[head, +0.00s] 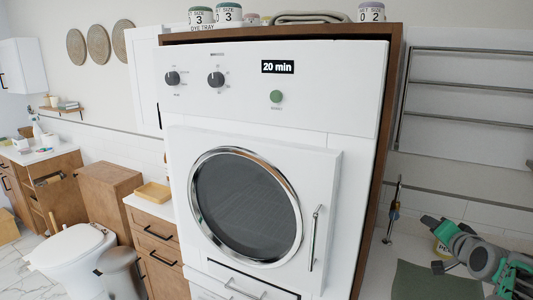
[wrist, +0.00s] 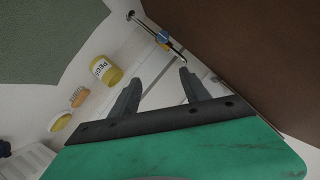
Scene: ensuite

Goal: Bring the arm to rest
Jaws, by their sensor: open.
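My gripper (wrist: 160,78) shows in the wrist view with its two dark fingers spread apart and nothing between them. In the head view my green and grey arm is at the lower right, folded above the white counter beside the washer-dryer cabinet. The fingers are hard to make out there. A yellow-labelled jar (wrist: 105,70) stands to the left of the fingers in the wrist view, apart from them. It is partly hidden behind my arm in the head view.
The white machine (head: 335,190) reads "20 min", its round door closed, in a brown cabinet. A green mat (head: 430,282) lies on the counter. A slim blue and orange item (head: 396,205) stands near the cabinet side. Wall rails (head: 470,88) run above. A toilet (head: 72,250) is at left.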

